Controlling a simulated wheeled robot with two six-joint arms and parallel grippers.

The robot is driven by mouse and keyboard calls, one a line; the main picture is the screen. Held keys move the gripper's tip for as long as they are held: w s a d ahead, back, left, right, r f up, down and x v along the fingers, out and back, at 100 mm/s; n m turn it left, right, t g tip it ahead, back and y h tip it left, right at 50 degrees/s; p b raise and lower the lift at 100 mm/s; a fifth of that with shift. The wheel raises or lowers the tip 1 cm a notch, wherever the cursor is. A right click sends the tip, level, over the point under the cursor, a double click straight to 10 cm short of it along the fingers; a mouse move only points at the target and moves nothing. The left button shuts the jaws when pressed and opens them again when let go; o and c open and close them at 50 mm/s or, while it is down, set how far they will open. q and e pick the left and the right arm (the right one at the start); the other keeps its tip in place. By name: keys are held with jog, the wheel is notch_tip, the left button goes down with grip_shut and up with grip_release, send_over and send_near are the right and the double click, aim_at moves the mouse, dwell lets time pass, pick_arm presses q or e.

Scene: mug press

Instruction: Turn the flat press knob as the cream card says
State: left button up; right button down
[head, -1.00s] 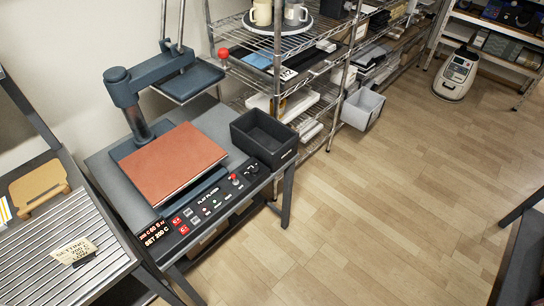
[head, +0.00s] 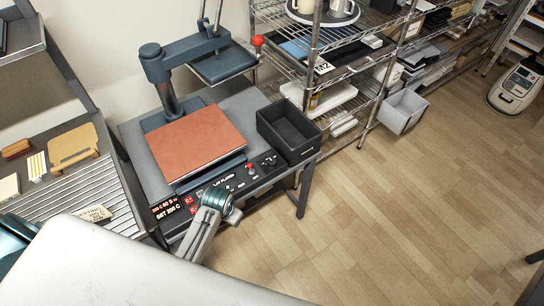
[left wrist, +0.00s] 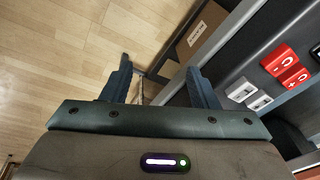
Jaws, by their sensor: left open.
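The flat press (head: 198,140) stands on a bench, with a red-brown pad on its lower plate. The black knob (head: 269,162) with white marks around it sits at the right end of the control panel. The cream card (head: 94,214) lies on the ribbed surface at left; its print is too small to read surely now. My left arm reaches over the panel's front, hiding part of it. My left gripper (left wrist: 158,66) is open and empty at the bench's front edge, beside the red plus and minus buttons (left wrist: 287,68), apart from the knob. My right gripper is not in view.
A black bin (head: 289,130) stands right of the press, close behind the knob. A red push button (head: 250,167) is left of the knob. A wire rack (head: 315,60) stands behind at right. The floor (head: 370,220) in front is clear.

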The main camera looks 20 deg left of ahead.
pick_arm(q)
jog(key=w+d+r, duration=0.2)
jog(key=w+r, duration=0.5)
jog(key=w, duration=0.1)
notch_tip(320, 180, up, 6)
jog(key=m+g, duration=0.2)
jog(key=m, duration=0.2)
send_over(272, 161)
jog(key=shift+h, duration=0.4)
notch_tip(272, 161, down, 8)
jog(key=shift+a+f+p, duration=0.1)
jog(key=shift+p, duration=0.75)
jog(key=shift+f, duration=0.8)
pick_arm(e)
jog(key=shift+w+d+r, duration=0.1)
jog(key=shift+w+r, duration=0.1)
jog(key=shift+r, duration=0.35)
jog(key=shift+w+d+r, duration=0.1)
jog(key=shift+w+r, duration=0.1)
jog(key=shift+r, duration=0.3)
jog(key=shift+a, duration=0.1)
pick_arm(q)
jog(key=shift+c, duration=1.3)
jog(key=c, duration=0.7)
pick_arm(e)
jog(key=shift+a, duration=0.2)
